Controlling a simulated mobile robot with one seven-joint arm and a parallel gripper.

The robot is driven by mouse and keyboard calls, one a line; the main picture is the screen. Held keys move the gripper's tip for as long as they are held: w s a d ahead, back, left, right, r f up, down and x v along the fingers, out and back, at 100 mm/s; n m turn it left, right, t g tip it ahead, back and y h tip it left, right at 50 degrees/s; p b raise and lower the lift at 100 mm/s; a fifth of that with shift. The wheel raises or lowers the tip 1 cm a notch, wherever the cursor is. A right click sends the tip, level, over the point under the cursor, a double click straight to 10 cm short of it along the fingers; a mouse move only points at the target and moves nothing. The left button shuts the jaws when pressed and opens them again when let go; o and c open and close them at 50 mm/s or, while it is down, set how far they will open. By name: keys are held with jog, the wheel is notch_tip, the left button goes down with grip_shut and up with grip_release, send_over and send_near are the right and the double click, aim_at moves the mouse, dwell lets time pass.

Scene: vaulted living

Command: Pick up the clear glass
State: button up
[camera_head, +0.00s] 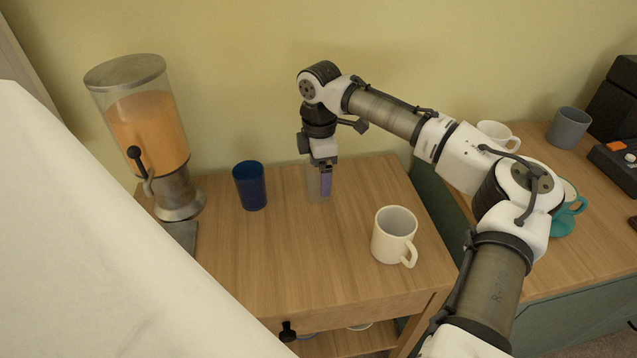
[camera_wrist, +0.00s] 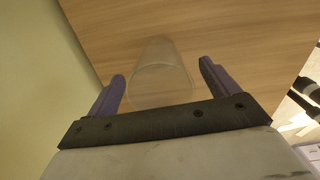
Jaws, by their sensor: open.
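The clear glass (camera_head: 315,188) stands on the wooden cabinet top near the wall, partly hidden behind my gripper in the head view. In the wrist view the clear glass (camera_wrist: 160,75) lies between the two purple fingers, with a gap on each side. My gripper (camera_head: 325,182) points down at the glass and is open; it also shows in the wrist view (camera_wrist: 160,85). I cannot tell how far down the glass the fingertips reach.
A dark blue cup (camera_head: 250,187) stands left of the glass, and a cream mug (camera_head: 394,236) stands to the right, nearer the front. A juice dispenser (camera_head: 150,130) is at the left. A second table (camera_head: 520,255) at the right holds a grey cup (camera_head: 568,128) and other mugs.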

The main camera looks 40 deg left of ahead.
jog(key=shift+s+a+f, duration=0.1)
jog(key=shift+f, duration=1.35)
jog(key=shift+c, duration=0.5)
jog(key=c, duration=1.1)
